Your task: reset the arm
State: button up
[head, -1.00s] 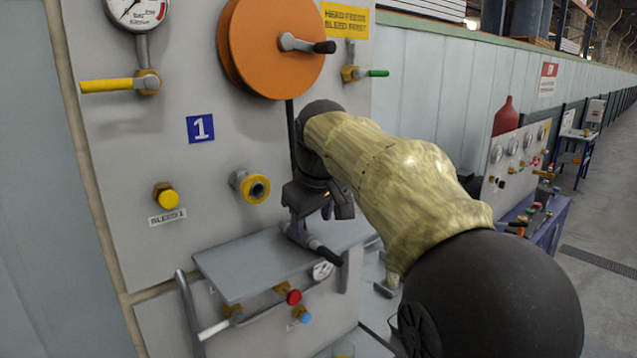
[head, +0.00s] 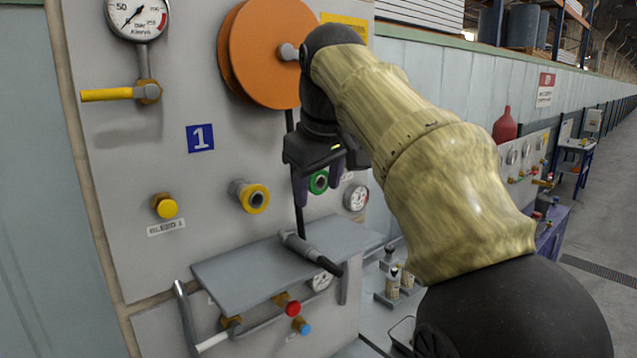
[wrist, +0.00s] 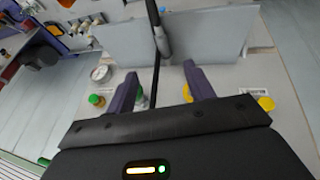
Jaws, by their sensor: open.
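My gripper (head: 317,197) hangs in front of the grey panel, above the shelf, with its two purple fingers pointing down and apart. It is open and nothing shows held in it. The black hose-end tool (head: 312,252) lies on the grey shelf (head: 240,277), below my gripper and apart from it. In the wrist view the tool (wrist: 162,42) lies beyond the fingertips, and my open fingers (wrist: 160,72) show a black hose in the gap between them. My arm hides part of the panel and the reel's handle.
The orange reel (head: 262,55) stands just above and behind my wrist. A yellow-ringed port (head: 255,198), a green-ringed port (head: 319,181) and a small gauge (head: 356,197) are on the panel near my gripper. A yellow lever (head: 107,95) sticks out at upper left. Open aisle floor lies at right.

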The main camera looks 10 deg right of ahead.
jog(key=shift+f, duration=0.15)
jog(key=s+d+f+m+g+b, duration=0.1)
jog(key=d+f+m+b, duration=0.15)
jog(key=f, duration=1.05)
jog(key=d+f+m+b, duration=0.1)
jog(key=d+f, duration=0.2)
jog(key=f, duration=1)
jog(key=s+d+f+m+b, duration=0.1)
jog(key=s+d+f, duration=0.1)
jog(key=s+f, duration=0.5)
jog(key=s+d+f+m+g, duration=0.1)
jog(key=s+f+m, duration=0.1)
jog(key=s+f, duration=0.5)
notch_tip(320, 180, down, 5)
jog(key=shift+s+d+f+g+b, duration=0.1)
jog(key=shift+s+d+g+b, duration=0.15)
jog(key=shift+d+g+b, duration=0.1)
jog(key=shift+m, duration=0.25)
